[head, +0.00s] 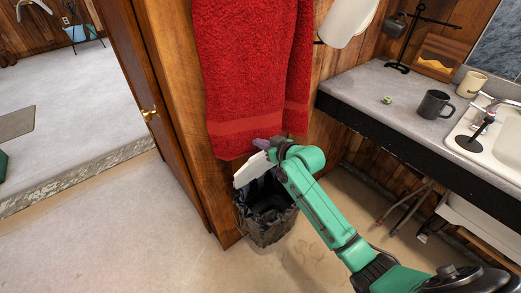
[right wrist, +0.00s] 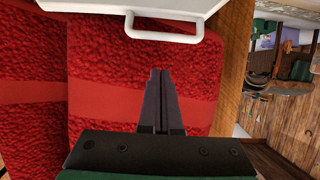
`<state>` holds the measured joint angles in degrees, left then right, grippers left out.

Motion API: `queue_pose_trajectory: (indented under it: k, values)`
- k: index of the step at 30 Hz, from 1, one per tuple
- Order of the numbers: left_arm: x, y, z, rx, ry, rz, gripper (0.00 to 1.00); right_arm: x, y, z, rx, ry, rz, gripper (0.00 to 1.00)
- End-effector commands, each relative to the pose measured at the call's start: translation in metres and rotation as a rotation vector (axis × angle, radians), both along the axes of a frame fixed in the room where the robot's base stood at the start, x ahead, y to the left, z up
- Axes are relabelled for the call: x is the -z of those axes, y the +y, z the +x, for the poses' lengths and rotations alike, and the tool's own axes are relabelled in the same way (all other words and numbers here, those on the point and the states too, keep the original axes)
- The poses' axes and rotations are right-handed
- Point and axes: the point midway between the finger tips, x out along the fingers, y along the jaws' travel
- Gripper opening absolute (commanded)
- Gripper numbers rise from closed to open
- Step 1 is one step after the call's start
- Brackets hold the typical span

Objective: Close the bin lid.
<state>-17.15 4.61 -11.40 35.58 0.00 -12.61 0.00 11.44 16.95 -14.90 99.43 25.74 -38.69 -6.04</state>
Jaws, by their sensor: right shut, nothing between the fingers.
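The bin (head: 268,225) stands on the floor below the red towel, lined with a black bag and open at the top. Its white lid (head: 250,171) is raised and tilted up on the left side of the opening. In the right wrist view the white lid (right wrist: 95,5) with its loop handle (right wrist: 160,37) shows at the top edge. My right gripper (head: 262,145) is at the upper end of the lid, in front of the towel. In the right wrist view its fingers (right wrist: 160,72) are shut and empty, just below the handle. I cannot tell whether they touch the lid. My left gripper is not in view.
The red towel (head: 250,60) hangs on the wood wall right behind my right gripper. A counter (head: 385,82) with a dark mug (head: 433,104) and a sink (head: 508,135) is at the right. An open door with a brass knob (head: 149,115) is left. The floor at left is clear.

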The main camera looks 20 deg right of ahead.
Motion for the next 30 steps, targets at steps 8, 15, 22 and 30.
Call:
queue_pose_trajectory:
  k: [8,15,22,30]
  values:
    - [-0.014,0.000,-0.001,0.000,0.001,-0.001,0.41,0.020,0.007,0.016,0.000,0.006,-0.001,0.00]
    - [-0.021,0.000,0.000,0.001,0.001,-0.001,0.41,0.033,0.000,-0.002,0.000,0.002,-0.002,0.00]
    - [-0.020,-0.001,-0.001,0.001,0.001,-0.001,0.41,0.034,-0.001,-0.003,0.000,0.002,-0.002,0.00]
    - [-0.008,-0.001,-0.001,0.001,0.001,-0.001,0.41,0.040,0.000,-0.001,0.000,-0.018,0.006,0.00]
